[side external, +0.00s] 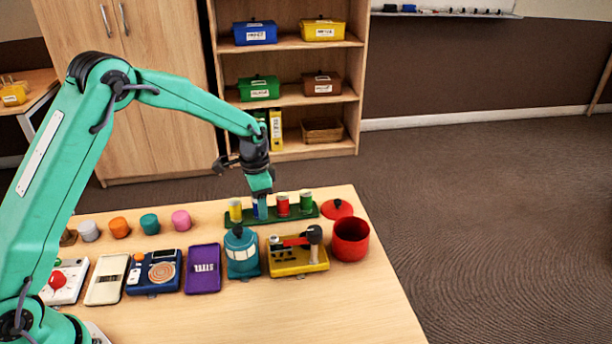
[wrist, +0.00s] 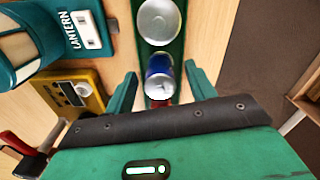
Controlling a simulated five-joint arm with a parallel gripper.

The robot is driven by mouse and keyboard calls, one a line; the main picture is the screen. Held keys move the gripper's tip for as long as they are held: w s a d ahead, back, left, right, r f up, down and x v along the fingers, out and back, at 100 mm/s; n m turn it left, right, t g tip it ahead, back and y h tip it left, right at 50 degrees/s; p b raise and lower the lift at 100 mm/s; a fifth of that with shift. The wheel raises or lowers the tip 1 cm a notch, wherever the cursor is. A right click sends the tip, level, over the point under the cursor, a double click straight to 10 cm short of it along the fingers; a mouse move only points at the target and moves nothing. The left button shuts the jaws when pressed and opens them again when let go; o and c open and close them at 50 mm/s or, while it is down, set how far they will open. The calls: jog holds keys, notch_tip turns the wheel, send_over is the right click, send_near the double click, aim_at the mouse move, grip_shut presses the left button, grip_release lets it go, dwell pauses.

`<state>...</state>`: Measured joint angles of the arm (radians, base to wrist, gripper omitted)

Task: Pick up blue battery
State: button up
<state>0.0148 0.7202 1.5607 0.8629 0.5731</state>
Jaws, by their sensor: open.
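The blue battery (side external: 255,210) stands in a green tray (side external: 268,221), between a yellow battery (side external: 235,211) and a red battery (side external: 283,206). My gripper (wrist: 161,84) is open there, with one teal finger on each side of the blue battery and gaps between. I cannot tell how far down the fingers reach along it.
A green battery (side external: 306,202) stands at the tray's right end. A teal lantern (side external: 242,252), a yellow case (side external: 297,262) and a red pot (side external: 350,241) stand close in front. Colored knobs and boxes line the table's left. The table's front right is clear.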

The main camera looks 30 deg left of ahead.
jog(key=shift+f, duration=0.65)
jog(key=c, duration=1.1)
jog(key=shift+r, duration=0.15)
jog(key=shift+r, duration=0.4)
notch_tip(320, 180, up, 3)
jog(key=shift+w+r, duration=0.1)
jog(key=s+d+r, duration=0.2)
jog(key=d, duration=0.1)
jog(key=s+d+r, duration=0.2)
jog(key=d, duration=0.1)
jog(key=s+d+r, duration=0.2)
jog(key=d+r, duration=0.1)
jog(key=d, duration=0.1)
jog(key=shift+s, duration=0.15)
